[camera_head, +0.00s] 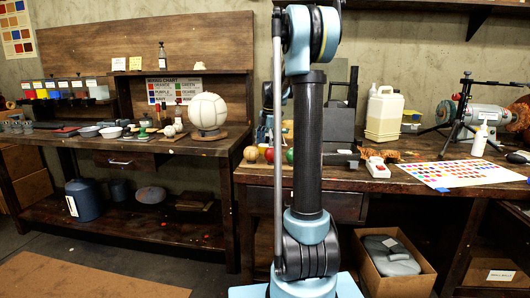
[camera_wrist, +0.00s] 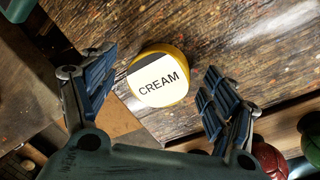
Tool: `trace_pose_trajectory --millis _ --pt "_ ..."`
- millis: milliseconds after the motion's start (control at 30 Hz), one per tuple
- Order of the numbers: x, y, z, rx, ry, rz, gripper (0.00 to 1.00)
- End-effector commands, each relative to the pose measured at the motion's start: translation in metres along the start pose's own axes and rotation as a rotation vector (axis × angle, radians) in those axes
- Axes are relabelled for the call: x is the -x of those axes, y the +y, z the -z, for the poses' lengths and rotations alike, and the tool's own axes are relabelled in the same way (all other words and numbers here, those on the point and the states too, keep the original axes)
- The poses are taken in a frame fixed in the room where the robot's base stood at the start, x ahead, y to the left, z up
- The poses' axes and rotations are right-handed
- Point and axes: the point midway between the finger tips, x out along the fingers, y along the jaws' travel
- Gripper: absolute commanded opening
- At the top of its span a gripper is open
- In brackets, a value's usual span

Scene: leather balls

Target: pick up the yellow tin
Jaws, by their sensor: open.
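The yellow tin (camera_wrist: 181,57) shows in the wrist view with a white lid label reading CREAM and a dark band. It is on a worn wooden surface. My gripper (camera_wrist: 157,72) is open, with one blue-padded finger on each side of the tin and visible gaps between fingers and tin. I cannot tell the height of the fingertips above the surface. In the head view I cannot make out the tin; my own arm covers the middle of the picture.
A dark red ball (camera_wrist: 270,160) and a green ball (camera_wrist: 312,140) lie at the wrist view's lower right. In the head view, a cream jug (camera_head: 384,115), a colour chart sheet (camera_head: 463,173) and a tripod (camera_head: 462,112) occupy the right bench. A white ball (camera_head: 207,111) stands on the left bench.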

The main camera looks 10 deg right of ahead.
Motion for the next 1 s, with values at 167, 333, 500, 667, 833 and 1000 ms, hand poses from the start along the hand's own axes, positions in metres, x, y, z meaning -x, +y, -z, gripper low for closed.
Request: trace_pose_trajectory --millis 167,333,500,667,833,1000 --pt "-0.0111 -0.0002 0.0004 0.0 0.0 0.0 0.79" --pt "-0.0115 -0.0002 0.0004 0.0 0.0 0.0 0.79" --pt "-0.0114 -0.0001 0.0004 0.0 0.0 0.0 0.49" --pt "-0.0113 -0.0001 0.0004 0.0 0.0 0.0 0.28" --pt "-0.0113 0.0 0.0004 0.0 0.0 0.0 0.28" --pt "-0.0057 0.001 0.0004 0.0 0.0 0.0 0.28"
